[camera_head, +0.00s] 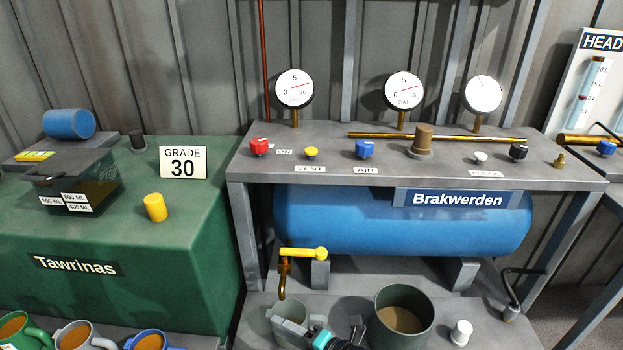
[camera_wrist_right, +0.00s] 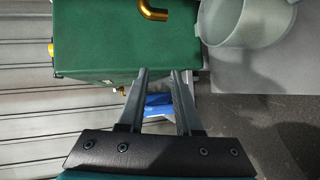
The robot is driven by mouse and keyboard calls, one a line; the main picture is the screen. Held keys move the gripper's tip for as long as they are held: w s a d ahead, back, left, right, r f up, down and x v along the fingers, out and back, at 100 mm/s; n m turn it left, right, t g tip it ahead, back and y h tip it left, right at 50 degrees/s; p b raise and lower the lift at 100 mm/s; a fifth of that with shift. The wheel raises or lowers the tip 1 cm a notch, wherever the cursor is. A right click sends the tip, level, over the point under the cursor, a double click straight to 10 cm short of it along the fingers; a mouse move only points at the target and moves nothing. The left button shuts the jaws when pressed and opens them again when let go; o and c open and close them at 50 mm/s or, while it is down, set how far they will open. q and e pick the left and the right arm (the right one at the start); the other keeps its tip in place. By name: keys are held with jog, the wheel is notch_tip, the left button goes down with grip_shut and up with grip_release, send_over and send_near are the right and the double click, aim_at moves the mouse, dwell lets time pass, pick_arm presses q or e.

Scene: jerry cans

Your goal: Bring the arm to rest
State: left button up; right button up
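My right gripper (camera_head: 291,328) is at the bottom centre of the head view, partly cut off by the lower edge. Its grey fingers overlap a pale grey jug (camera_head: 279,312) under the yellow-handled brass tap (camera_head: 303,253). In the right wrist view my right gripper (camera_wrist_right: 160,76) has its two fingers apart, with a gap and nothing held between them. A pale translucent vessel (camera_wrist_right: 245,25) lies beyond the fingertips to the upper right, apart from them. My left gripper is not in view.
A dark green pot (camera_head: 384,335) with brown liquid stands right of my gripper, with a white cap (camera_head: 461,332) beyond it. Several filled mugs line the lower left. The green Tawrinas tank (camera_head: 150,270) and the blue Brakwerden tank (camera_head: 400,228) stand behind.

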jog(key=s+d+f+m+h+p, duration=0.1)
jog(key=s+d+f+m+h, duration=0.4)
jog(key=d+f+m, duration=0.35)
jog(key=s+d+f+m+h+p, duration=0.1)
jog(key=s+d+f+m+h, duration=0.4)
jog(key=d+f+m, duration=0.4)
pick_arm(q)
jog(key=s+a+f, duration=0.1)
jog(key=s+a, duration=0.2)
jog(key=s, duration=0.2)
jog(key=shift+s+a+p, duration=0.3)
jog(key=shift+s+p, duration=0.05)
jog(key=shift+p, duration=0.05)
pick_arm(e)
jog(key=s+d+f+m+g, duration=0.2)
jog(key=s+d, duration=0.1)
jog(key=s, duration=0.5)
jog(key=s+d+f+m+g+h, duration=0.1)
jog(key=s+d+f+m+g, duration=0.1)
jog(key=s, duration=0.5)
jog(key=s+d+f+m+g+h, duration=0.1)
jog(key=s+d+f+m+g, duration=0.1)
jog(key=s+d, duration=0.4)
jog(key=s+f+m, duration=0.1)
jog(key=s+m, duration=0.1)
jog(key=shift+s, duration=0.3)
